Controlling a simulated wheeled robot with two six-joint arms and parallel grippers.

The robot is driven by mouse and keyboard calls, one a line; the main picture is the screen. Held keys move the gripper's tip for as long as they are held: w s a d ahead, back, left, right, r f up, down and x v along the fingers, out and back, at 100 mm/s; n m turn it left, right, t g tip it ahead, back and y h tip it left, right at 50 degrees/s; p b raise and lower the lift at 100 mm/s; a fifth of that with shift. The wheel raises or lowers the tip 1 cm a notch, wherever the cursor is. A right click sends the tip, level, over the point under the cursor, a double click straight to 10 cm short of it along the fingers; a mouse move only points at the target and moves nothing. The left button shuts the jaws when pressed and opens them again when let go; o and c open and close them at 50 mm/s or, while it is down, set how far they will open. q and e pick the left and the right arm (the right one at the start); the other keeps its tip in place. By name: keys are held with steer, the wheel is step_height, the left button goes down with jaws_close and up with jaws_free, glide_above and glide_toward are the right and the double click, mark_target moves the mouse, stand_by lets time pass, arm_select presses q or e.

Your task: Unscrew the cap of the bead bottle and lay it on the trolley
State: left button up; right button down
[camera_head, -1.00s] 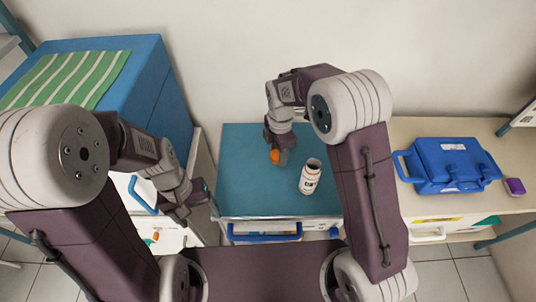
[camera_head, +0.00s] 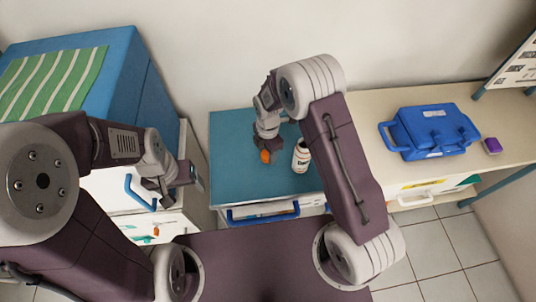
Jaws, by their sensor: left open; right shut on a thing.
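The bead bottle (camera_head: 301,157) is white with an orange band and dark print. It stands open-topped on the teal trolley top (camera_head: 232,150), with a dark mouth. The orange cap (camera_head: 265,156) is at the fingertips of my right gripper (camera_head: 266,150), which is shut on it. The cap is to the left of the bottle and apart from it, low over the trolley; I cannot tell if it touches the surface. My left gripper (camera_head: 180,185) is open and empty, left of the trolley, in front of the white drawer unit.
A blue case (camera_head: 432,132) and a small purple box (camera_head: 492,146) are on the beige counter (camera_head: 385,112) at right. A blue cabinet with a green striped cloth (camera_head: 52,82) stands at left. The trolley's left part is clear.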

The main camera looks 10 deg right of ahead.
steer(key=shift+f, duration=0.8)
steer(key=shift+w, duration=0.1)
steer(key=shift+f, duration=0.25)
steer(key=c, duration=0.7)
jaws_free()
steer(key=shift+c, duration=0.2)
step_height(320, 180, up, 12)
steer(key=shift+r, duration=0.25)
